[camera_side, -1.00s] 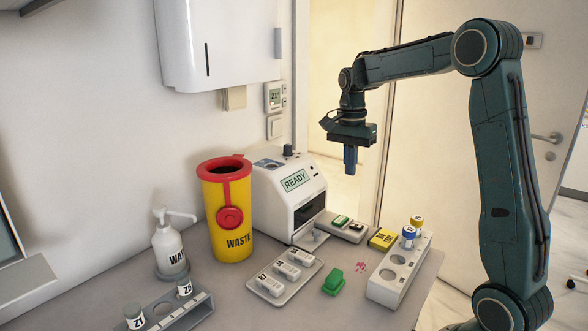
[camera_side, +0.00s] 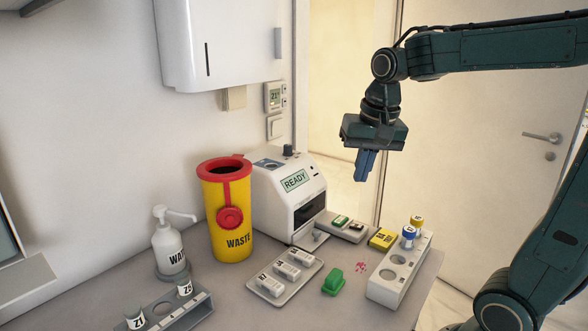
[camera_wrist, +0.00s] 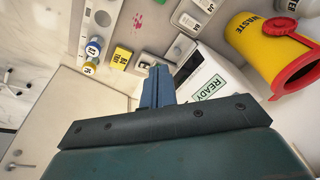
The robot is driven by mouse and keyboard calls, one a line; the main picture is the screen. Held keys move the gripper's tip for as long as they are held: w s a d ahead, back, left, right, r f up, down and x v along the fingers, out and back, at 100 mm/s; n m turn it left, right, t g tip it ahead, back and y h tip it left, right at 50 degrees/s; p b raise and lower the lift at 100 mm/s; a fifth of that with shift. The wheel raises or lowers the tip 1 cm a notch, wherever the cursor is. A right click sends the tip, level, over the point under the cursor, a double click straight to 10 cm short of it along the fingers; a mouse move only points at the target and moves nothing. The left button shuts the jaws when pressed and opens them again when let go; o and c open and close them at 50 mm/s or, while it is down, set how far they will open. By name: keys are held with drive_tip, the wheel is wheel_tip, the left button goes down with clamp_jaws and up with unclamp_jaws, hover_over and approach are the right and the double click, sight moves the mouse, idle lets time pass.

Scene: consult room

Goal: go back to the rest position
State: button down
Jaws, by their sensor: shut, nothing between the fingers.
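My gripper (camera_side: 365,166) hangs in the air above the back right of the counter, fingers pointing down. Its blue fingers are together with nothing between them. It is clear of everything on the counter, right of and higher than the white analyser (camera_side: 290,200) that reads READY. In the wrist view my gripper (camera_wrist: 157,72) shows its closed fingers, with the analyser (camera_wrist: 205,78) just beyond them.
A yellow waste bin (camera_side: 228,222), a pump bottle (camera_side: 169,250), a cartridge tray (camera_side: 262,291), a green block (camera_side: 333,281), a yellow box (camera_side: 383,239) and a vial rack (camera_side: 388,291) stand on the counter. A rack (camera_side: 190,312) with capped tubes is at front left.

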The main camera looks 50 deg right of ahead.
drive_tip(key=s+a+f+n+t, duration=0.3)
drive_tip(key=s+a+n, duration=0.4)
drive_tip(key=s+n, duration=0.2)
drive_tip(key=s, duration=0.2)
drive_tip(key=shift+s+a+y, duration=0.3)
drive_tip(key=shift+a+y, duration=0.1)
